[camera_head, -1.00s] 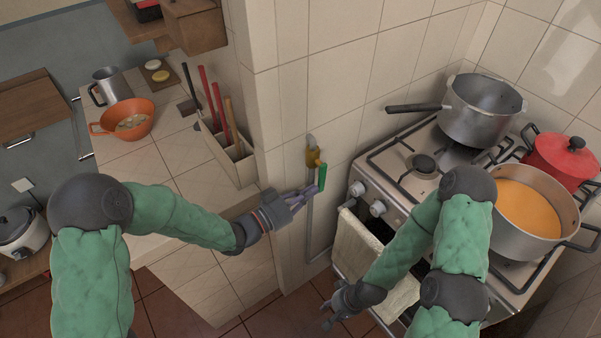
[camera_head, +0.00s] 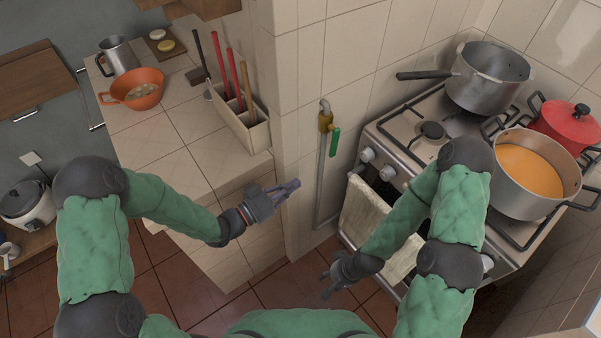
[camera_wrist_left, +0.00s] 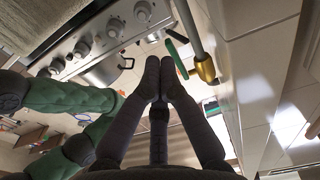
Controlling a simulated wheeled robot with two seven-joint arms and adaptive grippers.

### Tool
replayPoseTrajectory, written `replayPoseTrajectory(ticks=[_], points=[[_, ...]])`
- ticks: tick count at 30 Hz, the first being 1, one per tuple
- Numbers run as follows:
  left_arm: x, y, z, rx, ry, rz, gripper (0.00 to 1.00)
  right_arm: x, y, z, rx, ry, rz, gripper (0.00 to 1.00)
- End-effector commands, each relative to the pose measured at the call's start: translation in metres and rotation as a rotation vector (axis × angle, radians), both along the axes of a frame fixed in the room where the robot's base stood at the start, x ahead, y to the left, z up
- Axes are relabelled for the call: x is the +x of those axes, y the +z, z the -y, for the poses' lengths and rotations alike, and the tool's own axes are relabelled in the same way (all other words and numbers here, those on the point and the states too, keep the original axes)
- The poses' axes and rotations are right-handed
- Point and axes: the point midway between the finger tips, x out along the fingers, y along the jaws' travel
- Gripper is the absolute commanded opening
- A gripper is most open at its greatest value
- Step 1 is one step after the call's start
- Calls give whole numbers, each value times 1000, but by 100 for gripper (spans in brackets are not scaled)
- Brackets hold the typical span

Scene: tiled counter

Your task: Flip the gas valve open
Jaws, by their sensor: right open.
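The gas valve is a brass body (camera_head: 325,121) on a grey pipe on the tiled wall, left of the stove. Its green handle (camera_head: 335,142) points down, roughly alongside the pipe. In the left wrist view, the brass body (camera_wrist_left: 206,69) and green handle (camera_wrist_left: 177,57) are right of the fingertips. My left gripper (camera_head: 294,186) is below and left of the handle, apart from it in the head view. Its fingertips (camera_wrist_left: 160,62) meet with nothing seen between them. My right gripper (camera_head: 328,286) is open and empty, low in front of the stove.
The gas stove (camera_head: 412,150) bears a grey pot (camera_head: 487,85), a pot of orange soup (camera_head: 515,195) and a red pot (camera_head: 566,125). A towel (camera_head: 372,212) hangs on its front. A tiled counter (camera_head: 150,147) with an orange colander (camera_head: 135,90) stands left.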

Motion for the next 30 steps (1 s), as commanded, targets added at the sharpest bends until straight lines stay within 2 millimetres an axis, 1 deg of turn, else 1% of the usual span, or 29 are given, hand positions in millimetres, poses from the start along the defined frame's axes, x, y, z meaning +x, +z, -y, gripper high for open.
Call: replayPoseTrajectory(ticks=[3,7,25,28,29,30], points=[[-5,-8,-7,0,1,-2,0,0,1,0,0,0,0,40],[-7,-12,-10,-1,1,-1,0,0,2,0,0,0,0,40],[-8,-13,-11,0,2,-3,0,0,2,0,0,0,0,40],[-4,-22,-13,14,25,-45,0,0,2,0,0,0,0,40],[-2,-28,-14,23,40,-74,0,0,3,0,0,0,0,40],[2,-38,-16,37,66,-123,0,0,3,0,0,0,0,40]])
